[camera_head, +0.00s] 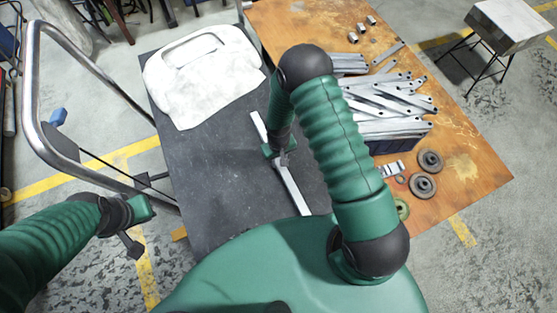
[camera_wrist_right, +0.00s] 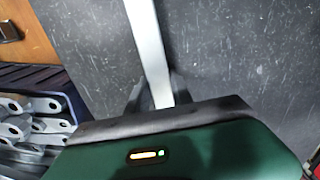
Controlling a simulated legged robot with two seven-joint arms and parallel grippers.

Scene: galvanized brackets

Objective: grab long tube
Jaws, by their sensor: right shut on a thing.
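The long tube (camera_head: 291,188) is a pale metal bar that runs slantwise over the dark cart top (camera_head: 215,205) in the head view. My right gripper (camera_head: 281,160) is shut on it near its middle. In the right wrist view the tube (camera_wrist_right: 146,40) passes between the two dark fingers of my right gripper (camera_wrist_right: 158,95). I cannot tell whether the tube touches the cart top or is raised. My left gripper (camera_head: 132,243) is left of the cart, away from the tube, and its jaws do not show clearly.
A white moulded part (camera_head: 205,80) lies on the cart's far left. The cart has a bent metal handle (camera_head: 33,95). The wooden table (camera_head: 465,165) at right holds a dark blue crate (camera_head: 405,134) of metal brackets and several round discs (camera_head: 422,186). A stool (camera_head: 510,25) stands far right.

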